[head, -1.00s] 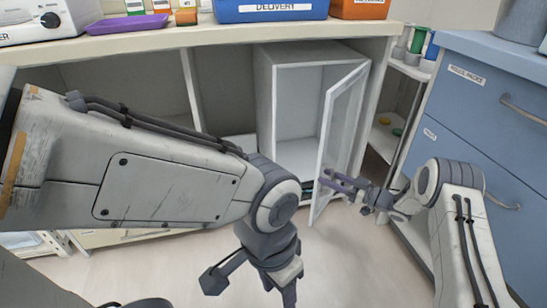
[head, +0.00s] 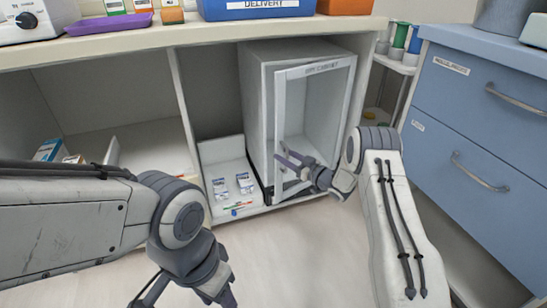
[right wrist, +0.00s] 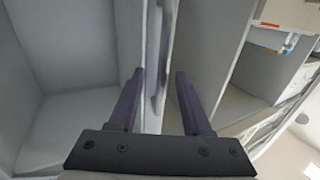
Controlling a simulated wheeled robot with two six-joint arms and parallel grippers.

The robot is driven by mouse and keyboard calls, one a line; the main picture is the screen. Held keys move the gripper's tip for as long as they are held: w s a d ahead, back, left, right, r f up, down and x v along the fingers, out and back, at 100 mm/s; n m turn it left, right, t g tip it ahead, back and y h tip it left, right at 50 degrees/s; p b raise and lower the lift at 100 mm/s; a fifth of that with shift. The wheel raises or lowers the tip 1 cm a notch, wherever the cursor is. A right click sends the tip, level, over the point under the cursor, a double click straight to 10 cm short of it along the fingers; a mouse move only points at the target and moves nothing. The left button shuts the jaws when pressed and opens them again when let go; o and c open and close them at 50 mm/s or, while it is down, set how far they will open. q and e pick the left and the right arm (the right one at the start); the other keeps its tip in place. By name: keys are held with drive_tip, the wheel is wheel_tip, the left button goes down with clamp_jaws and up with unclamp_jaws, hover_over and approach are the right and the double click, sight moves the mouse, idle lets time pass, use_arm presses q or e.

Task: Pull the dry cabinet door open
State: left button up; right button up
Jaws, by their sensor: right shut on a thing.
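The dry cabinet (head: 253,110) is a grey box under the counter. Its glazed, grey-framed door (head: 279,110) stands ajar, swung out at its left edge, with the interior showing through the pane. My right gripper (head: 282,155) is at the door's left side, low down. In the right wrist view, its two purple fingers (right wrist: 160,75) lie either side of the door handle (right wrist: 158,100), shut on it. My left gripper (head: 227,297) hangs at the bottom edge of the head view, away from the cabinet, its fingertips cut off.
A white shelf (head: 221,180) with small boxes and coloured items lies left of the cabinet. A blue drawer unit (head: 470,125) stands close on the right beside my right arm. The counter (head: 110,43) overhangs above. The floor (head: 300,250) in front is clear.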

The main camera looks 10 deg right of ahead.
idle(0.3)
drive_tip(key=p+v, duration=0.4)
drive_tip(key=v, duration=0.8)
drive_tip(key=shift+p, duration=0.35)
idle(0.4)
drive_tip(key=shift+w+d, duration=0.1)
